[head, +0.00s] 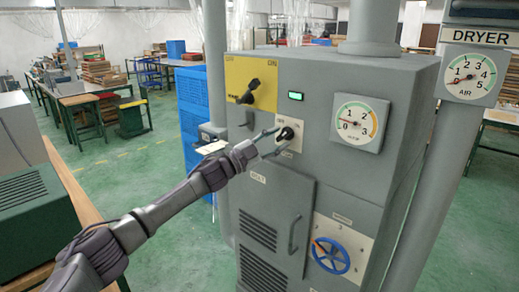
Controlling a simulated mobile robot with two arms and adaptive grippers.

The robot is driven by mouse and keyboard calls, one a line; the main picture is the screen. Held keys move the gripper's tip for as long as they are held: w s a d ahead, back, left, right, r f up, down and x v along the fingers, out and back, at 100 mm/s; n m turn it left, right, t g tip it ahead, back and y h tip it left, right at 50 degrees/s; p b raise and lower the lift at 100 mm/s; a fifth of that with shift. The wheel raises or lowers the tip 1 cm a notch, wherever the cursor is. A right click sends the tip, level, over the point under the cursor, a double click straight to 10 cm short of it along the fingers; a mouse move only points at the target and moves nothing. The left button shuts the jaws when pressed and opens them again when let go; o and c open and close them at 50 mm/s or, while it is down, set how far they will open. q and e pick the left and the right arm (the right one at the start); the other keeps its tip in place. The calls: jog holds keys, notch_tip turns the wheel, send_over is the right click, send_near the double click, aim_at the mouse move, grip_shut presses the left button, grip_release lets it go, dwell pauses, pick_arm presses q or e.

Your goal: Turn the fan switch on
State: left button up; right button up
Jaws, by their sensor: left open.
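A grey machine cabinet (330,85) stands in the middle. On its front is a black rotary knob (287,133) on a pale plate; the plate's lettering is too small to read. My left gripper (276,141) is open in front of this knob, one finger above and one below its left side. I cannot tell whether the fingers touch it. Above left is a yellow panel (264,74) with a dark lever switch (249,92) and small marks along its top. I cannot read which one is the fan switch. My right gripper is out of view.
A green indicator (295,96) is lit on the cabinet. A round gauge (358,122), a blue handwheel (330,255) and a door handle (296,230) stick out nearby. A dryer gauge (470,76) is at right.

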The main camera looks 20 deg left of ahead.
pick_arm(q)
jog(key=v, duration=0.9)
jog(key=shift+s+a, duration=0.25)
jog(key=shift+f, duration=0.15)
